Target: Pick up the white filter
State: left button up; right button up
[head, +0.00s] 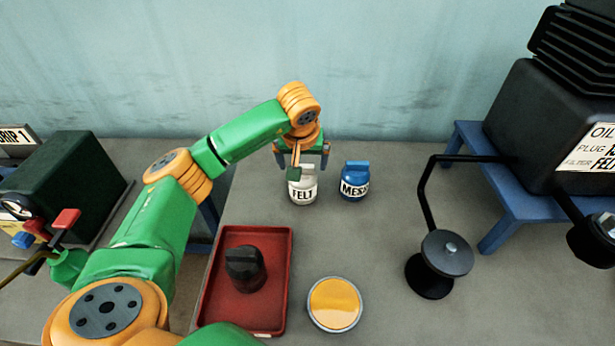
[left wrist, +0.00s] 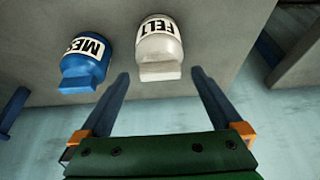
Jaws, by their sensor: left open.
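The white filter (head: 303,186), labelled FELT, stands upright on the grey table, left of a blue filter (head: 353,183) labelled MESH or similar. My left gripper (head: 301,165) is over and just behind the white filter in the head view, partly covering its top. In the left wrist view the white filter (left wrist: 160,48) lies ahead of the open fingers of my left gripper (left wrist: 160,80), with its top tab near the gap between the fingertips. The blue filter (left wrist: 85,62) is outside the fingers, on the left there. My right gripper is not in view.
A red tray (head: 215,310) holds a black knobbed part (head: 245,268). A round tin with an orange top (head: 335,304) sits in front. A black stand (head: 446,254) and a blue bench (head: 500,205) with a black machine (head: 540,120) are on the right.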

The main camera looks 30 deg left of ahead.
pick_arm(q)
jog(key=x, duration=0.4)
jog(key=shift+s, duration=0.1)
jog(key=shift+f, duration=0.1)
jog(key=c, duration=1)
grip_shut()
